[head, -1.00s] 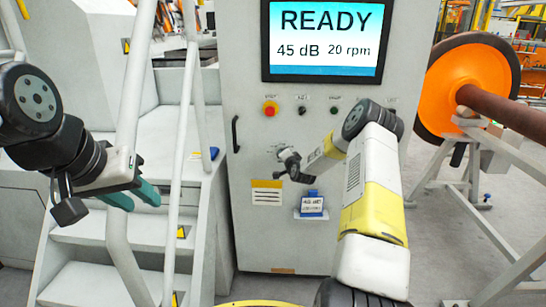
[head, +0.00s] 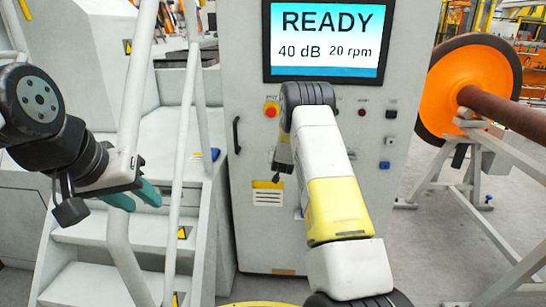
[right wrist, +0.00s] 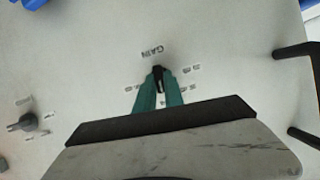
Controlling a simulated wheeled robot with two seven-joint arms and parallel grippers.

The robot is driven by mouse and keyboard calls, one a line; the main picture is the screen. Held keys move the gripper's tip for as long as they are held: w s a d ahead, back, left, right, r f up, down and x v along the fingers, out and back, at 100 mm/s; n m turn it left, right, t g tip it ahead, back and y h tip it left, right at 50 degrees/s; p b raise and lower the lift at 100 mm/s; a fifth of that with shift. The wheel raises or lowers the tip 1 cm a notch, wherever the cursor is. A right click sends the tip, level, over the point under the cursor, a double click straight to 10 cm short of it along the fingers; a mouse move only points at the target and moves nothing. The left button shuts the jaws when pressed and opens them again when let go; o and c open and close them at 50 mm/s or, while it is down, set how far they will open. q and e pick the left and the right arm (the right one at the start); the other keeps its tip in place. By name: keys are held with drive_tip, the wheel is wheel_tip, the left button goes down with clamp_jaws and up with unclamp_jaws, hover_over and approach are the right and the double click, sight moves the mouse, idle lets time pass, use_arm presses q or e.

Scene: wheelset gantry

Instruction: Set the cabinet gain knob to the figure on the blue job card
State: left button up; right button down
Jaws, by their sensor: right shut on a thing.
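In the right wrist view the teal fingers of my right gripper (right wrist: 160,88) are closed on the small black gain knob (right wrist: 158,72). The word GAIN and scale figures are printed around it on the grey panel, partly covered by the fingers. In the head view my right arm hides the knob. The cabinet screen (head: 325,40) reads READY, 40 dB, 20 rpm. The blue job card is almost wholly hidden behind my right arm, and its figure cannot be read. My left gripper (head: 134,196) hangs empty at the left, its teal fingers apart, away from the cabinet (head: 240,200).
A red button (head: 271,109) sits under the screen. A black door handle (head: 236,135) stands out at the cabinet's left edge. Another dark knob (right wrist: 24,122) shows in the right wrist view. White stairs with rails are left; an orange wheel (head: 470,85) on a stand is right.

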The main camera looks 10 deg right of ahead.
drive_tip(key=shift+f+n, duration=0.1)
drive_tip(key=shift+n, duration=0.3)
idle(0.3)
drive_tip(key=c, duration=1.4)
unclamp_jaws()
drive_tip(key=shift+c, duration=0.2)
drive_tip(key=v, duration=0.7)
drive_tip(key=shift+s+a, duration=0.3)
drive_tip(key=shift+r, duration=0.3)
